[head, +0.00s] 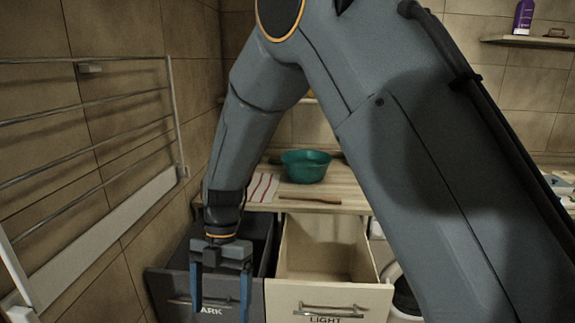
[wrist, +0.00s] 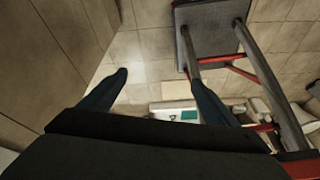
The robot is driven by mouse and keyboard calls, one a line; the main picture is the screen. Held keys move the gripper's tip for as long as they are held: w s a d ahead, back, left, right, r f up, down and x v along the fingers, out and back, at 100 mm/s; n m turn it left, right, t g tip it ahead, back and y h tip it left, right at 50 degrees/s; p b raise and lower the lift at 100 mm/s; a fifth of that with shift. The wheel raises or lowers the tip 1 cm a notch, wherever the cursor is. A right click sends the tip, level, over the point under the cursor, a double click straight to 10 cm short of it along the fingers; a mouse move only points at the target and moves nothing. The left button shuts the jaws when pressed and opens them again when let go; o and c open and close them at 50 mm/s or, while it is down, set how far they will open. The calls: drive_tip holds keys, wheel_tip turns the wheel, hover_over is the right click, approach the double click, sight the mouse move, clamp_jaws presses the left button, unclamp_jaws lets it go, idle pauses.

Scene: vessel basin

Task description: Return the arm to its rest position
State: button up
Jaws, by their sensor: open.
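My arm reaches across the middle of the head view and bends down on the left. My gripper (head: 221,292) hangs with its two blue fingers pointing down, in front of the open dark drawer (head: 163,290). The fingers stand apart with nothing between them. In the wrist view my gripper (wrist: 163,84) is also spread and empty, with pale floor tiles showing beyond the fingertips. Part of the dark drawer's label is hidden behind a finger. I cannot tell how far the fingers are from the drawer front.
An open, empty-looking cream drawer (head: 328,292) marked LIGHT is beside the dark one. A teal basin (head: 306,166), striped cloth (head: 262,187) and wooden stick (head: 310,199) lie on the counter. A rail rack (head: 100,215) lines the left wall. A red-and-grey frame (wrist: 247,68) shows in the wrist view.

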drive_tip(key=s+d+f+m+t+b, duration=0.1)
drive_tip(key=d+f+m+t+b, duration=0.1)
drive_tip(key=d+f+m+b, duration=1.05)
drive_tip(key=s+d+f+m+t+b, duration=0.2)
drive_tip(key=d+f+m+b, duration=0.5)
drive_tip(key=d+m+b, duration=0.95)
drive_tip(key=d+r+m+p, duration=0.3)
drive_tip(key=d+r+p, duration=0.2)
drive_tip(key=r+p, duration=0.3)
drive_tip(key=p, duration=0.4)
drive_tip(key=shift+h, duration=0.3)
drive_tip(key=shift+w+a, duration=0.1)
